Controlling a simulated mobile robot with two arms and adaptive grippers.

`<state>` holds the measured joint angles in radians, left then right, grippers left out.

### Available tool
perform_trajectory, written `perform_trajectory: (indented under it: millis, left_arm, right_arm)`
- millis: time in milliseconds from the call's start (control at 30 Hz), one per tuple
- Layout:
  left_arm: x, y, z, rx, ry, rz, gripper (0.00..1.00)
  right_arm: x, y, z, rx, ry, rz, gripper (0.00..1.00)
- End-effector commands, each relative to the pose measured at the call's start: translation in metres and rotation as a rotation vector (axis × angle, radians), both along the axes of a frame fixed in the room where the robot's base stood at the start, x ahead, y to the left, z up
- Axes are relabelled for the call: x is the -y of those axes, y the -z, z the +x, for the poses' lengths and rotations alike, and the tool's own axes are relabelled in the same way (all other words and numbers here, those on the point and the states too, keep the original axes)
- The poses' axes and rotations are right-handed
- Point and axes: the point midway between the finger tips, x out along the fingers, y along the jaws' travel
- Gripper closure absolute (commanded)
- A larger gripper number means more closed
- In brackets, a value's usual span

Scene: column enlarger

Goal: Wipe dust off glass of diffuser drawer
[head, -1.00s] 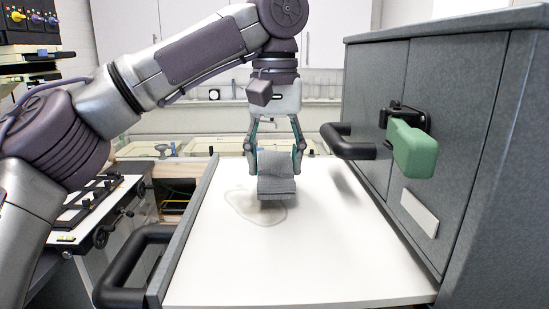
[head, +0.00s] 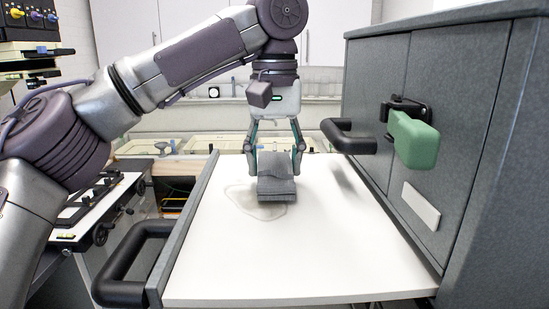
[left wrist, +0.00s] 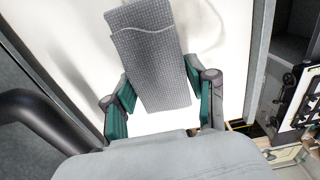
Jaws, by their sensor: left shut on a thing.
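The diffuser drawer's white glass (head: 290,260) lies flat and open in the middle of the head view. A faint greyish dust patch (head: 243,200) with an irregular outline shows on it, partly hidden behind the cloth. My left gripper (head: 276,170) points down over the far half of the glass, shut on a folded grey cloth (head: 276,190). The cloth hangs below the fingers at the right part of the patch; I cannot tell for sure whether it touches the glass. In the left wrist view the grey waffle-textured cloth (left wrist: 155,60) sits between the green-padded fingers. My right gripper is not in view.
A black handle (head: 130,270) is on the drawer's left front. A grey cabinet (head: 465,150) with a black handle (head: 348,137) and a green knob (head: 413,140) borders the glass on the right. A bench with black fittings (head: 100,205) stands at left.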

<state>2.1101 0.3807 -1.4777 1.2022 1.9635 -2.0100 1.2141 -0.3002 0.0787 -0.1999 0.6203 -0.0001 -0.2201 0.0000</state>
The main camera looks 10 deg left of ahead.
Motion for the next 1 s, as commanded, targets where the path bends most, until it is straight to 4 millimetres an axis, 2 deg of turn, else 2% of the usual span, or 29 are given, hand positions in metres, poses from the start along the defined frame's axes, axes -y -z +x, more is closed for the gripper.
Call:
perform_trajectory:
  millis: [800,1000]
  left_arm:
    - [0.0,0.008,0.0,0.0,0.0,0.0,0.72]
    - [0.003,0.008,-0.011,0.001,0.003,0.0,0.72]
  right_arm:
    - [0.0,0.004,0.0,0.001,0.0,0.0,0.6]
    - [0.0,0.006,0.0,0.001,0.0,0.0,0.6]
